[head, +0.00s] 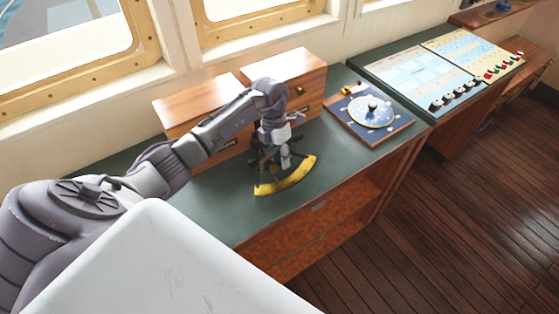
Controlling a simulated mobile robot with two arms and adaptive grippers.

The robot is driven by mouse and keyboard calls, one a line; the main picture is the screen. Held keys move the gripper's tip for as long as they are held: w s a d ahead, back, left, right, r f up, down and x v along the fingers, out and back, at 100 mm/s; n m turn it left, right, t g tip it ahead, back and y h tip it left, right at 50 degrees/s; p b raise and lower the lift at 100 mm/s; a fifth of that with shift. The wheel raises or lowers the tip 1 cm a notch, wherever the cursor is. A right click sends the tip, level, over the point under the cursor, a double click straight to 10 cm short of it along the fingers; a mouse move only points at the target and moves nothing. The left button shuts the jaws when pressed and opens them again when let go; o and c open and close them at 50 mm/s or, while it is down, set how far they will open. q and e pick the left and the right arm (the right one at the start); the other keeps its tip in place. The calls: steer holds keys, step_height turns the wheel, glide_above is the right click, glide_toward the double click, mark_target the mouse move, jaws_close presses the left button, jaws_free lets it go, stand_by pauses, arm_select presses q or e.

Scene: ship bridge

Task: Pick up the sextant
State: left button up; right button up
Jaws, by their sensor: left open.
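The sextant (287,181) lies on the green counter top, its yellow curved arc toward the front edge. Its upper frame is partly hidden by my left gripper. My left gripper (272,152) points down right over the sextant's upper part, with its fingers open around or just beside the frame; I cannot tell whether they touch it. My right gripper is not in view.
Wooden boxes (300,78) stand behind the sextant against the window wall. A board with a round dial (371,110) lies to its right. A control console (440,68) stands further right. The green counter (222,208) is clear to the left of the sextant.

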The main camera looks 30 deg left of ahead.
arm_select(q)
steer(key=shift+f, duration=0.15)
steer(key=shift+c, duration=0.3)
jaws_close()
steer(key=shift+w, duration=0.1)
steer(key=shift+r, duration=0.2)
